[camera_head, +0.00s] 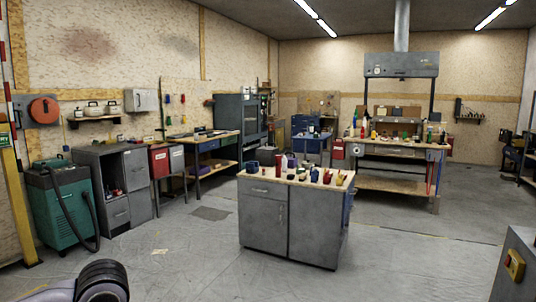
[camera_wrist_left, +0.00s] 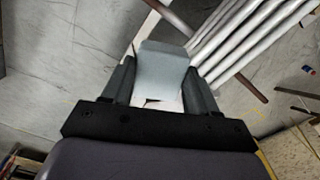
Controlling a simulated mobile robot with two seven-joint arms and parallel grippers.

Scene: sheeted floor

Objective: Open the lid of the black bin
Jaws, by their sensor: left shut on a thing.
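I see no black bin or bin lid that I can make out in either view. In the left wrist view my left gripper (camera_wrist_left: 160,85) has its two dark fingers on either side of a flat, pale grey piece (camera_wrist_left: 163,58) and is shut on it. I cannot tell what this piece belongs to. In the head view only a part of my left arm shows at the bottom left, and its gripper is out of frame. My right gripper is in neither view.
Several pale metal pipes (camera_wrist_left: 240,40) lie beyond the left gripper. A grey cabinet with a cluttered wooden top (camera_head: 262,212) stands mid-floor. A green machine with a hose (camera_head: 55,210) is at left, a grey box (camera_head: 512,278) at lower right.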

